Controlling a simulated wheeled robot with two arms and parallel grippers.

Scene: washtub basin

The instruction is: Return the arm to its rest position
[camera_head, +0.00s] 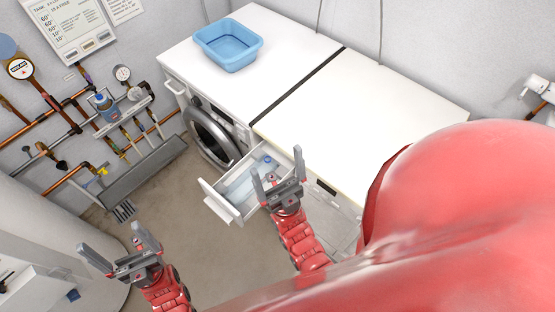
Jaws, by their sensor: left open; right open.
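My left gripper (118,247) is at the lower left, over the floor, with its fingers spread and nothing between them. My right gripper (279,172) is near the middle of the view, in front of or over the open drawer, with its fingers apart and empty. The white drawer (222,206) is pulled out below the countertop. A clear bluish item with a blue cap (267,159) lies inside it, partly hidden by the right gripper.
A blue washtub basin (228,46) stands on the white countertop (300,40). A round-door washing machine (210,135) is below it. Pipes and a shelf with a bottle (105,107) line the left wall. A large white cylinder stands at the lower left. My red body hides the lower right.

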